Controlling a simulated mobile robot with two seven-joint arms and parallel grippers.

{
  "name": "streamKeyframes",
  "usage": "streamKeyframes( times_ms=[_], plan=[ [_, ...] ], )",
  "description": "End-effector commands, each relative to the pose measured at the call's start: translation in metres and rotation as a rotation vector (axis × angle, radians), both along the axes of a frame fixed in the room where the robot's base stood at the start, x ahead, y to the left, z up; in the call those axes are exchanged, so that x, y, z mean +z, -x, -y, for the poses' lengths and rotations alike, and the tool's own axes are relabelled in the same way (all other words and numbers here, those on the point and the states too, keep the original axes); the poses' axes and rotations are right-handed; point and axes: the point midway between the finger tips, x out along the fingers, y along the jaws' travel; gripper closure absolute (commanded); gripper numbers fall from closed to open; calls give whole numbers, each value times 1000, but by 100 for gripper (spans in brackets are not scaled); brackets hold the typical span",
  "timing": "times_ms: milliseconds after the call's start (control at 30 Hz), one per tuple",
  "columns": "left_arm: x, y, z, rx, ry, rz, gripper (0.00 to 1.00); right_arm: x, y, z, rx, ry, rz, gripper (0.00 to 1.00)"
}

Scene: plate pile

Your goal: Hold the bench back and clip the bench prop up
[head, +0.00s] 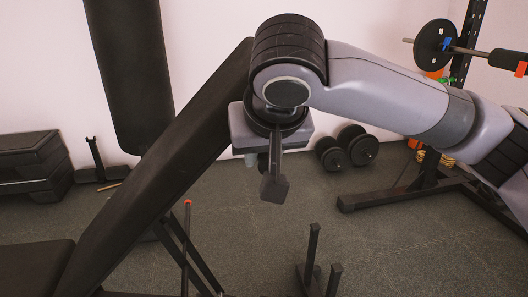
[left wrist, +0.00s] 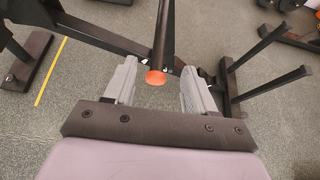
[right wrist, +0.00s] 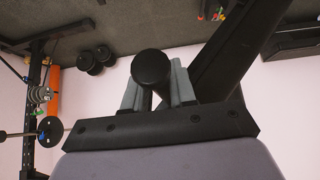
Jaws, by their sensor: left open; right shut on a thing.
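The bench back (head: 165,160) is a long black pad tilted up to the right in the head view; part of it appears behind my right gripper in the right wrist view (right wrist: 236,48). My right gripper (head: 262,158) is beside its upper part, shut on a black round-ended handle (right wrist: 152,68). How the handle joins the back is hidden. The bench prop (head: 187,245) is a thin dark rod with an orange-red tip, standing below the back. In the left wrist view the red tip (left wrist: 155,77) shows between the fingers of my open left gripper (left wrist: 160,92), not gripped.
The bench seat (head: 35,265) is at lower left. A dark upright pad (head: 130,75) stands behind. Dumbbells (head: 348,148) lie by the wall. A rack foot (head: 385,198) is at right, and a dark frame with upright posts (head: 314,265) stands at the bottom.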

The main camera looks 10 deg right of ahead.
Motion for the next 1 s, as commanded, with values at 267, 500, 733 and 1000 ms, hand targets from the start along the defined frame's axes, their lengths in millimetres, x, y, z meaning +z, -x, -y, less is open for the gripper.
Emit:
streamKeyframes(
  times_ms=[267, 500, 733, 1000],
  plan=[
    [1, 0, 0, 0, 0, 0, 45, 13, 0, -11, 6, -13, 12, 100],
    [1, 0, 0, 0, 0, 0, 45, 20, 0, -19, 7, -14, 13, 100],
    [0, 0, 0, -1, 0, 0, 45, 27, -1, -25, 6, -14, 15, 100],
    [0, 0, 0, -1, 0, -1, 45, 36, -1, -33, 6, -16, 17, 100]
  ],
)
